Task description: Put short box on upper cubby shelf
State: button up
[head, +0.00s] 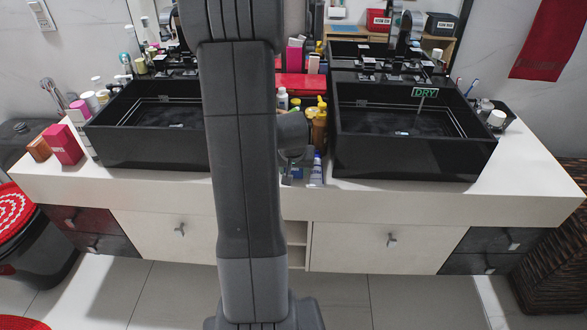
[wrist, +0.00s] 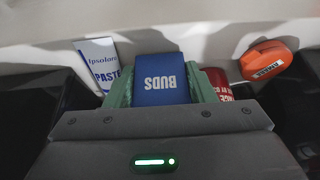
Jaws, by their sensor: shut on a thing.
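In the head view, my own arm hides most of the gripper and the box. The open cubby (head: 297,241) shows under the counter, between the pale drawer fronts, with a shelf board across it. My arm covers its left part.
In the wrist view, a white PASTE package (wrist: 98,62), a red item (wrist: 217,82) and an orange item (wrist: 268,61) lie close by. In the head view, bottles (head: 319,125) and a tube (head: 316,170) stand between the two black sinks (head: 140,150), (head: 410,155). The floor in front is clear.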

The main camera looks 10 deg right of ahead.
jog(key=shift+f, duration=0.2)
jog(key=o, duration=1)
jog(key=shift+r, duration=0.1)
